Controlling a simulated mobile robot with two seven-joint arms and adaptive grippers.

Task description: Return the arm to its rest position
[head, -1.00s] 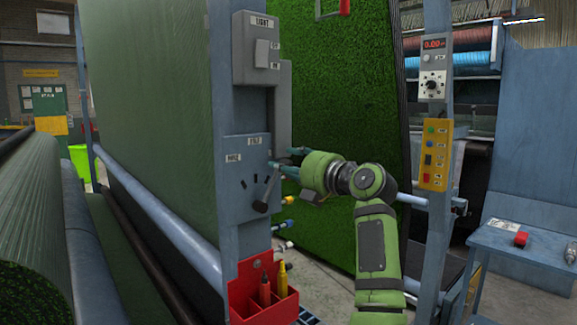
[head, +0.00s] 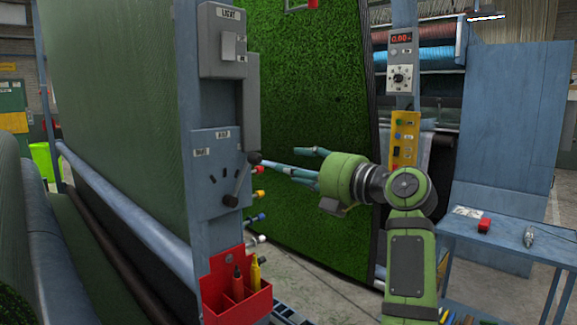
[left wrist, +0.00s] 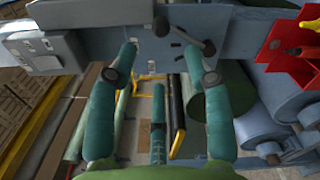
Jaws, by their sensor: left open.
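My left gripper (head: 283,160) is open and empty, with its teal fingers spread. In the head view it is right of the grey lever panel (head: 207,150) on the blue post. The panel's lever (head: 242,180) slants up to the right to a dark knob. Some fingers overlap the area near that knob in the picture; a gap shows between fingers and lever in the left wrist view, where the lever (left wrist: 186,34) lies beyond the spread fingers (left wrist: 160,55). My left arm (head: 408,245) rises from the bottom right. My right gripper is out of view.
A red bin (head: 237,292) with marker-like tools hangs on the post below the panel. A green turf sheet (head: 315,110) stands behind my gripper. A second post carries a yellow button box (head: 405,140). A blue table (head: 500,240) stands at the right.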

